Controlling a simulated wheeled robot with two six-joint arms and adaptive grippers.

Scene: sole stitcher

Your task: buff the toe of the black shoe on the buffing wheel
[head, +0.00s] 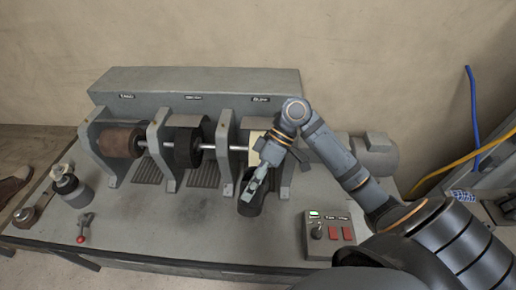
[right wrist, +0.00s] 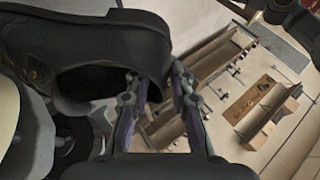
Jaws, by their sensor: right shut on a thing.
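The black shoe (head: 249,206) hangs from my right gripper (head: 254,188) in the head view, below and in front of the cream buffing wheel (head: 257,138). In the right wrist view the shoe (right wrist: 100,45) fills the upper left, its dark opening showing. My right gripper's fingers (right wrist: 158,92) are shut on the rim of the shoe. The cream wheel edge (right wrist: 8,108) shows at the far left there. My arm covers part of the wheel in the head view, so I cannot tell whether the toe touches it. My left gripper is not in view.
The grey machine (head: 195,80) also carries a brown wheel (head: 120,142) and a black wheel (head: 186,147) on its shaft. A switch box (head: 329,233) stands right of the shoe. A red-knobbed lever (head: 84,228) is at the left. The bench front between them is clear.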

